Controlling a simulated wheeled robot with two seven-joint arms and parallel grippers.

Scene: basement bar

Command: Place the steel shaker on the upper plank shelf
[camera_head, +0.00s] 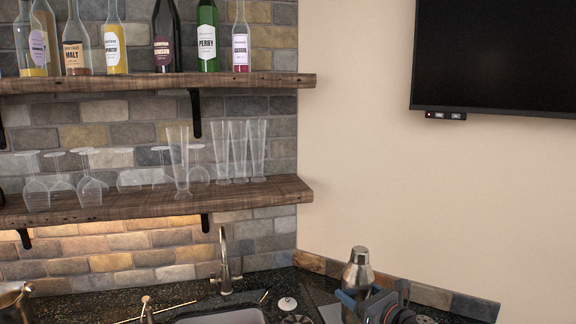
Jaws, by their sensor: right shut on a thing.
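The steel shaker (358,270) stands upright at the lower right of the head view, its cap and shoulder showing. My right gripper (358,297) is shut on its lower body, with blue-grey fingers around it. The gripper and the frame edge hide the shaker's base, so I cannot tell whether it touches the counter. The upper plank shelf (250,80) is on the brick wall at the upper left, well above the shaker. My left gripper is not in view.
Several bottles (208,45) stand on the upper shelf; its right end is clear. The lower shelf (255,194) holds several glasses (180,165). A tap (225,265) rises behind the sink (225,317). A metal vessel (14,298) is at lower left, a screen (495,55) at upper right.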

